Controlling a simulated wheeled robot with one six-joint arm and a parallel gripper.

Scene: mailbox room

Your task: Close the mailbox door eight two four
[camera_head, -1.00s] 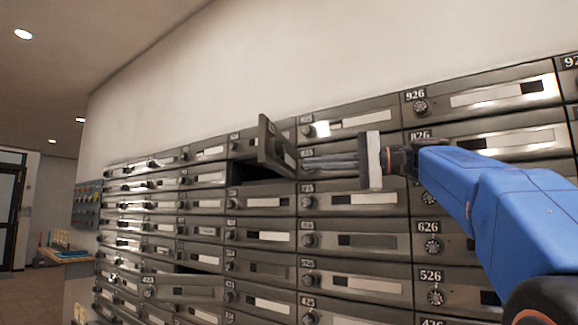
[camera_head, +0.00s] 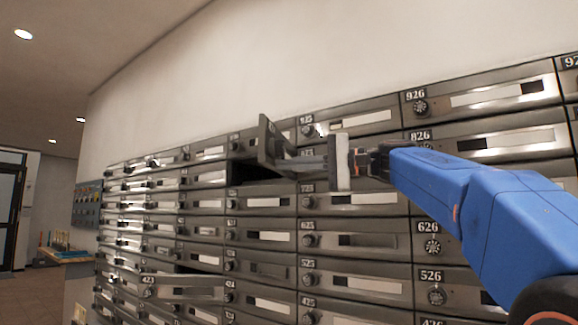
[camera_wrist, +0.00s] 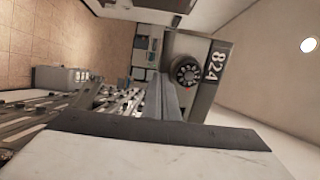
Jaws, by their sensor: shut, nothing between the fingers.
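Mailbox door 824 (camera_head: 268,145) stands swung open, sticking out from the wall of boxes, with the dark opening (camera_head: 240,173) of its compartment beside it. In the wrist view the door (camera_wrist: 207,92) shows its number and a round black dial (camera_wrist: 187,72). My gripper (camera_head: 288,165) is shut and empty. Its fingers reach left to the open door, and the tips overlap its lower part in the head view. In the wrist view the fingers (camera_wrist: 168,95) end beside the dial. I cannot tell whether they touch the door.
Rows of shut mailbox doors, such as 926 (camera_head: 480,100) and 626 (camera_head: 433,245), lie behind my arm. Door 423 (camera_head: 182,287) lower left also stands open. A counter (camera_head: 68,257) stands far left; the floor there looks clear.

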